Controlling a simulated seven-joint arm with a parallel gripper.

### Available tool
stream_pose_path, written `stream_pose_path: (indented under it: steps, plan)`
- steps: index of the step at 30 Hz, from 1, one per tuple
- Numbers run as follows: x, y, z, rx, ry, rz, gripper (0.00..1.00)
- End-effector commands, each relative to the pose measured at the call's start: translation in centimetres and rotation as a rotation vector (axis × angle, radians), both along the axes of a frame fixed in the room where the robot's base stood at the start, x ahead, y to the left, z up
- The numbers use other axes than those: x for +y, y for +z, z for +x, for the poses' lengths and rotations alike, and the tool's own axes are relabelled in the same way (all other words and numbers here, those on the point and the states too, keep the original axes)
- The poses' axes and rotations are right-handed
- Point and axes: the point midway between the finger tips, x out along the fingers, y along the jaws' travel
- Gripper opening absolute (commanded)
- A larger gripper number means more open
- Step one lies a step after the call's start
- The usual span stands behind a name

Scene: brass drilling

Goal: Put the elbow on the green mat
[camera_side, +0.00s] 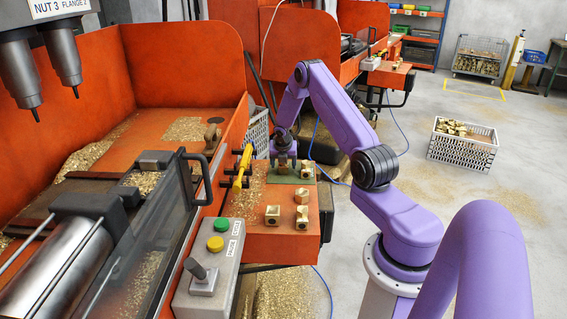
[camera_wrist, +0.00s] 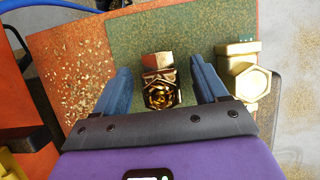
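The green mat (camera_wrist: 130,48) lies on the orange table; in the side view (camera_side: 276,181) it is partly under my gripper. My gripper (camera_wrist: 162,88) points down over the mat, its blue fingers apart with a gap on both sides of a dark brass fitting (camera_wrist: 159,72). That fitting has an open threaded end toward the camera and looks like the elbow; it appears to rest on the mat. My gripper (camera_side: 283,166) largely hides it in the side view. A paler hex-ended brass fitting (camera_wrist: 246,74) sits just right of the right finger, at the mat's edge.
Several brass fittings (camera_side: 272,215) stand on the front of the orange table (camera_side: 250,240). A yellow-handled tool (camera_side: 242,167) is left of the mat. Brass chips are scattered left of the mat. A crate of brass parts (camera_side: 462,145) stands on the floor.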

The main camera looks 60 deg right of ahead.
Motion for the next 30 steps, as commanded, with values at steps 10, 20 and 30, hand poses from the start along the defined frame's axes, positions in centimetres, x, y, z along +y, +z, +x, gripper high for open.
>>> stream_pose_path:
  steps: [10, 20, 30]
  plan:
    - [0.8, 2.7, -0.4, -0.003, 0.0, -0.001, 0.72]
    - [2.8, 7.8, -1.3, -0.002, -0.001, -0.002, 0.72]
    - [4.1, 11.1, -2.0, 0.0, 0.0, -0.001, 0.72]
